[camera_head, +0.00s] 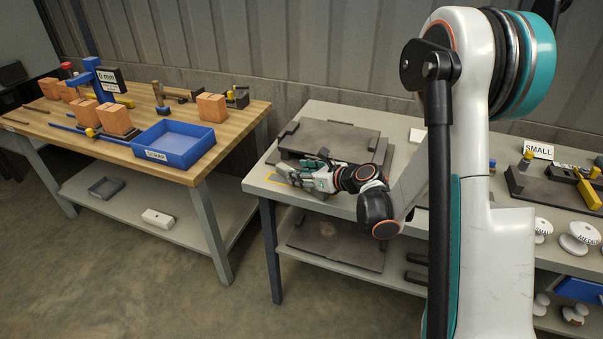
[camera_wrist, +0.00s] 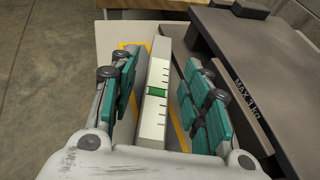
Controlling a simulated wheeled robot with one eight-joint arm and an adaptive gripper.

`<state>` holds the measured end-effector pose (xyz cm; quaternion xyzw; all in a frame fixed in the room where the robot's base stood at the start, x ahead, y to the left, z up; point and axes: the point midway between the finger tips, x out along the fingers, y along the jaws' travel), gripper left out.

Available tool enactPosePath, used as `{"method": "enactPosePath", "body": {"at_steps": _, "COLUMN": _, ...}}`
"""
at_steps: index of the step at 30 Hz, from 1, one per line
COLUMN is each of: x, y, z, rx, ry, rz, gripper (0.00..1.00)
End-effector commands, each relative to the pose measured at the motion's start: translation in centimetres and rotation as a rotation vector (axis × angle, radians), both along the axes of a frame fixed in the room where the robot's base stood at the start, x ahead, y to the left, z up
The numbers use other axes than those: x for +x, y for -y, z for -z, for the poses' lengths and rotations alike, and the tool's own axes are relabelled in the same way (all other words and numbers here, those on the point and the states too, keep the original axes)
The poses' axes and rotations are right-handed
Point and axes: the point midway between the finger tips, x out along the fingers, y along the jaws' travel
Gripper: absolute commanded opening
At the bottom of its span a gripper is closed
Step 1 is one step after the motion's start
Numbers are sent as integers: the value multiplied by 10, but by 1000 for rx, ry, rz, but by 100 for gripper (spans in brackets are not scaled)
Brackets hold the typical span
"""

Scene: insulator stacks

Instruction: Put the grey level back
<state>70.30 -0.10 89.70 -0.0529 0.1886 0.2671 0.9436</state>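The grey level (camera_wrist: 155,112), a pale bar with a green vial and tick marks, lies lengthwise between my gripper's fingers in the wrist view. My gripper (camera_wrist: 163,88) is open, with teal-padded fingers on both sides of the level and gaps beside it. The level sits inside a yellow outline (camera_wrist: 178,130) marked on the table. The level appears to lie on the surface, though its underside is hidden. In the head view my gripper (camera_head: 312,177) is low over the table's left end, beside the yellow outline (camera_head: 283,179), and I cannot make out the level there.
A dark plate (camera_wrist: 250,70) marked "MAX 3 kg" stands close right of my fingers; it also shows behind my gripper in the head view (camera_head: 335,139). The table's left edge is near. A wooden bench (camera_head: 60,125) with a blue tray (camera_head: 174,144) stands left, across a floor gap.

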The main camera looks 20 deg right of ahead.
Motion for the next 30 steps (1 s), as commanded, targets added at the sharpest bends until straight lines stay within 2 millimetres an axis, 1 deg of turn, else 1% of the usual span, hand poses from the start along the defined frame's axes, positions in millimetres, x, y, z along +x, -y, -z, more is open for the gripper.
{"method": "enactPosePath", "body": {"at_steps": 5, "x": 0, "y": 0, "z": -2, "rx": 0, "ry": 0, "rz": 0, "gripper": 43}}
{"method": "enactPosePath", "body": {"at_steps": 8, "x": 0, "y": 0, "z": -7, "rx": 0, "ry": 0, "rz": 0, "gripper": 43}}
{"method": "enactPosePath", "body": {"at_steps": 11, "x": 0, "y": 0, "z": -17, "rx": 0, "ry": 0, "rz": 0, "gripper": 43}}
{"method": "enactPosePath", "body": {"at_steps": 18, "x": -43, "y": 28, "z": -36, "rx": 0, "ry": -1, "rz": 4, "gripper": 43}}
{"method": "enactPosePath", "body": {"at_steps": 24, "x": -74, "y": 46, "z": -50, "rx": 1, "ry": 0, "rz": 4, "gripper": 43}}
{"method": "enactPosePath", "body": {"at_steps": 30, "x": -90, "y": 57, "z": -57, "rx": 0, "ry": 0, "rz": 1, "gripper": 43}}
